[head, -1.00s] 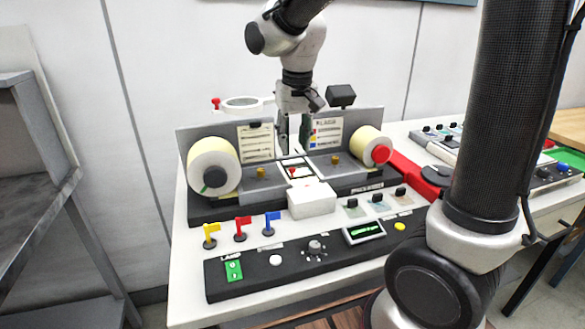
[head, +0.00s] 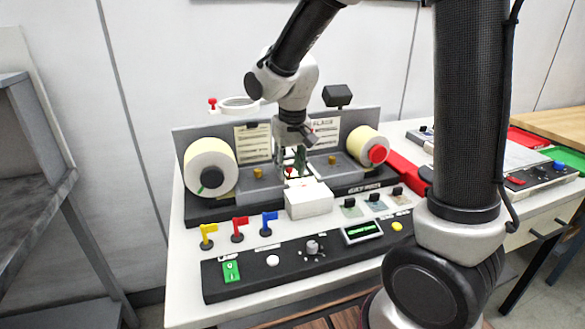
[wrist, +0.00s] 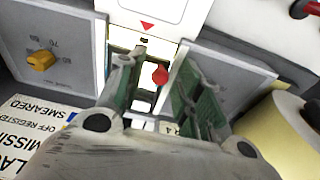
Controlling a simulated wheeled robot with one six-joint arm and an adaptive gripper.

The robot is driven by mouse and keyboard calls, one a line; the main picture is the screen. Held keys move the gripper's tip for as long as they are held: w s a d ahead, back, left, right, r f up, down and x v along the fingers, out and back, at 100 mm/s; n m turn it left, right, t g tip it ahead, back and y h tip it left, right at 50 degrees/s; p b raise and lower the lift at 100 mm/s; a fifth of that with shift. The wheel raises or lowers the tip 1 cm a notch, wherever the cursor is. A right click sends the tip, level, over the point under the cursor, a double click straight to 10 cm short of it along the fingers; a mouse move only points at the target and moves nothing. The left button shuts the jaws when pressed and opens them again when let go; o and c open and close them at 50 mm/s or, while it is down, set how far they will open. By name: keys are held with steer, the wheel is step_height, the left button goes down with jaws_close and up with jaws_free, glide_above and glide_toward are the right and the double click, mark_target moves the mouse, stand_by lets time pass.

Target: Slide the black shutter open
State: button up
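My gripper (head: 293,168) points down behind the white box (head: 309,201), between the two label rolls. In the wrist view its two green-sided fingers (wrist: 155,65) are apart, with nothing visibly clamped. A small red knob (wrist: 160,74) shows in the gap between them, nearer the right finger; I cannot tell if they touch. The red knob also shows in the head view (head: 289,172), beside the fingers. The black shutter cannot be clearly made out; the fingers cover much of the area around the knob.
A yellow label roll (head: 209,168) stands at left and another (head: 367,146) at right. The white box's red triangle faces up in the wrist view. Coloured flag levers (head: 238,229) and a black control panel (head: 290,262) lie in front. A ring magnifier (head: 239,105) stands behind.

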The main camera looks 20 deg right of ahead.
steer(key=c, duration=0.5)
steer(key=shift+c, duration=0.2)
steer(key=shift+s, duration=4.55)
steer(key=o, duration=0.7)
steer(key=shift+o, duration=0.2)
steer(key=shift+r, duration=0.1)
step_height(320, 180, up, 7)
